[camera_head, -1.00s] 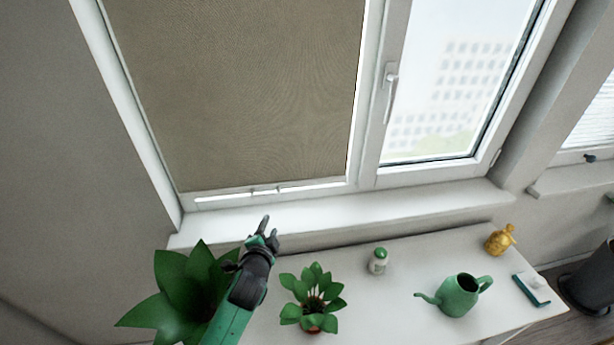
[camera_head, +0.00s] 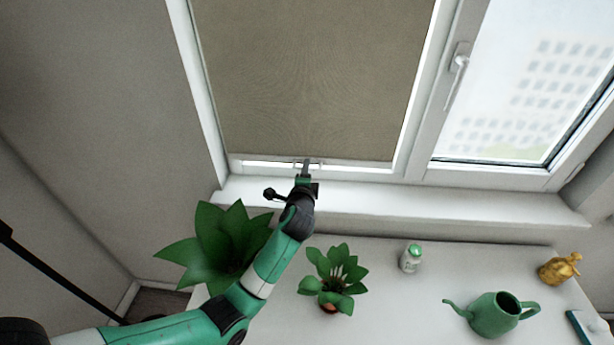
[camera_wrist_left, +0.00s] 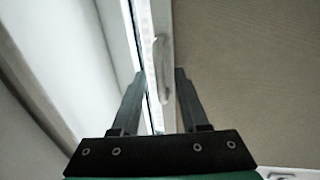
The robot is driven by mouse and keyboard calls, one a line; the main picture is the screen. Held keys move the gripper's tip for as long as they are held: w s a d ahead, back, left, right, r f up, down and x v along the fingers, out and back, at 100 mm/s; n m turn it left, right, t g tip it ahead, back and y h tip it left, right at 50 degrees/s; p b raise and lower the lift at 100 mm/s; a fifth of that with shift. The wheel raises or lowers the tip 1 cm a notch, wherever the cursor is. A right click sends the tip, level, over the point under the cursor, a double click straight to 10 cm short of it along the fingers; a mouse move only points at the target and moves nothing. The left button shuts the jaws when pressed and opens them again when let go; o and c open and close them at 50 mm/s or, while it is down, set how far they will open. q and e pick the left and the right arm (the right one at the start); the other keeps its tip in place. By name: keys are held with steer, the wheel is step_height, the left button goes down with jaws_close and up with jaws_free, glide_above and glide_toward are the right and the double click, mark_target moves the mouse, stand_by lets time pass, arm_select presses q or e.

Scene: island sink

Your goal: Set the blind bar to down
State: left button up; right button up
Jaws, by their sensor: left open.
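The beige blind (camera_head: 310,80) covers most of the left window and hangs almost to the bottom of the frame. Its pale bar (camera_head: 350,162) runs along the lower edge, with a thin bright strip of glass below it. My left gripper (camera_head: 306,172) is at the middle of this bar. In the left wrist view, the open gripper (camera_wrist_left: 161,78) has one finger on each side of the bar's small white handle (camera_wrist_left: 163,65). I cannot tell whether the fingers touch it. My right gripper is not in view.
A large leafy plant (camera_head: 225,245) stands left of my left forearm, and a smaller potted plant (camera_head: 333,277) stands right of it. A white bottle (camera_head: 411,259), green watering can (camera_head: 495,314) and gold figure (camera_head: 560,268) are farther right. The windowsill (camera_head: 420,204) is clear.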

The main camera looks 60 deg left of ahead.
arm_select(q)
steer(key=shift+x, duration=0.8)
jaws_close()
steer(key=shift+f, duration=0.1)
stand_by(0.8)
